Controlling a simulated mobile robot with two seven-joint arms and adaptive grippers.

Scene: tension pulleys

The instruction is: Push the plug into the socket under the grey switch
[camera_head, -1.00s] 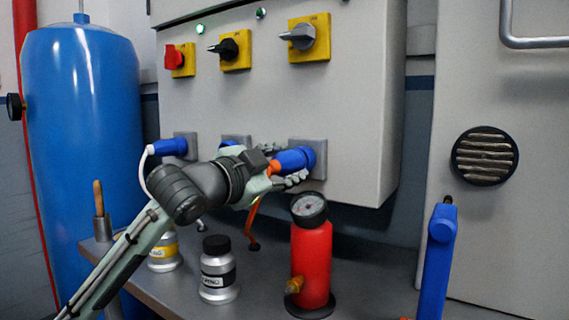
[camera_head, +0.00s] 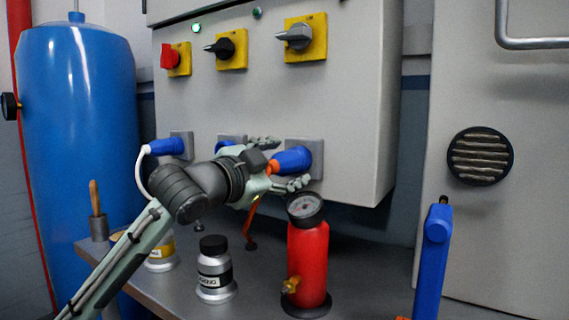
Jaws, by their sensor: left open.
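The grey switch (camera_head: 297,36) sits on a yellow plate at the right of the cabinet's switch row. Below it is a grey socket (camera_head: 316,148) with a blue plug (camera_head: 292,160) at its face. The plug has an orange rear end, and an orange cable hangs below the gripper. My left gripper (camera_head: 284,164) is open, its fingers above and below the plug's rear, apart from its blue body as far as I can tell. How deep the plug sits is hard to see. My right gripper is not in view.
A red cylinder with a gauge (camera_head: 307,250) stands on the bench just below the gripper. Jars (camera_head: 214,270) stand to its left. A white-corded blue plug (camera_head: 166,147) sits in the left socket. A blue handle-like object (camera_head: 434,260) stands at the right.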

